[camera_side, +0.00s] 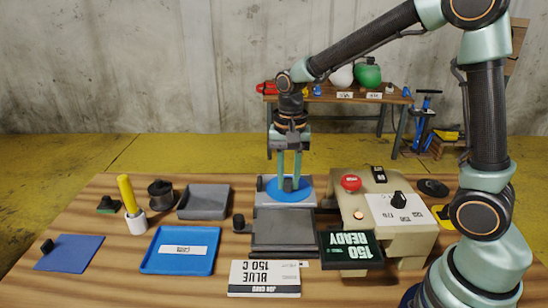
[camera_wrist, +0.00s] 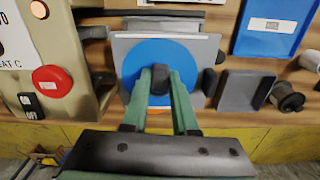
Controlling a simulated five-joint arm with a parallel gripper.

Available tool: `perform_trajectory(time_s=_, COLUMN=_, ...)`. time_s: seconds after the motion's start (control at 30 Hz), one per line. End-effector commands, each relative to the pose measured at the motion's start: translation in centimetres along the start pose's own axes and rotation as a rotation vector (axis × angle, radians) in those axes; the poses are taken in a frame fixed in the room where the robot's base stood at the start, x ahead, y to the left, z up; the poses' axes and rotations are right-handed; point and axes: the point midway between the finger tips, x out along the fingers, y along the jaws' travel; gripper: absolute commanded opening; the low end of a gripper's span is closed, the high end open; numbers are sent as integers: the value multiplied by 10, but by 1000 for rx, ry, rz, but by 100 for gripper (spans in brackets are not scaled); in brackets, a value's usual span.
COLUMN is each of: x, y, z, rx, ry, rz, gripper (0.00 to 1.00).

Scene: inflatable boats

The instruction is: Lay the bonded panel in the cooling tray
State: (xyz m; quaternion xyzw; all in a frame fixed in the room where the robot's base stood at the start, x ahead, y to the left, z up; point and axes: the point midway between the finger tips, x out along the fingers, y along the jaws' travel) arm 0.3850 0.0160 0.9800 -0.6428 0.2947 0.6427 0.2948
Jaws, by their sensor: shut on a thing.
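My gripper (camera_side: 290,186) points straight down, its green fingers shut on the dark knob (camera_wrist: 160,82) at the middle of a round blue patch (camera_side: 272,191). The patch lies flat against a light grey panel (camera_side: 305,199), also seen in the wrist view (camera_wrist: 208,48). The panel has a dark knob (camera_wrist: 210,82) at one edge. I cannot tell whether patch and panel are bonded. A shallow blue tray (camera_side: 157,265) with a white label lies front left; it looks empty. Its label is too small to read, so I cannot tell if it is the cooling tray.
A beige machine (camera_side: 405,235) with a red button (camera_side: 351,182) and a green "150 READY" display (camera_side: 350,250) stands right. A dark grey plate (camera_side: 285,232) lies before the panel. A grey tray (camera_side: 205,203), a yellow-handled tool (camera_side: 126,190) and a blue sheet (camera_side: 75,253) lie left.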

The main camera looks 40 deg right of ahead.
Motion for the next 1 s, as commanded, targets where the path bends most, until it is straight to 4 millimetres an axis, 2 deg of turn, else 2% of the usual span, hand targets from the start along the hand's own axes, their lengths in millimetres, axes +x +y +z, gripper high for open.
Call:
perform_trajectory(time_s=0.03, x=-6, y=-3, z=-1, rx=-1, ry=3, rz=-3, gripper=0)
perform_trajectory(time_s=0.27, x=-9, y=-36, z=-2, rx=-2, ry=0, rz=-1, gripper=0)
perform_trajectory(time_s=0.53, x=-13, y=-96, z=5, rx=-6, ry=1, rz=-1, gripper=0)
perform_trajectory(time_s=0.7, x=-12, y=-152, z=23, rx=-7, ry=-1, rz=2, gripper=0)
perform_trajectory(time_s=0.8, x=-10, y=-179, z=36, rx=-6, ry=-1, rz=2, gripper=0)
perform_trajectory(time_s=1.0, x=-7, y=-213, z=59, rx=-3, ry=-1, rz=2, gripper=0)
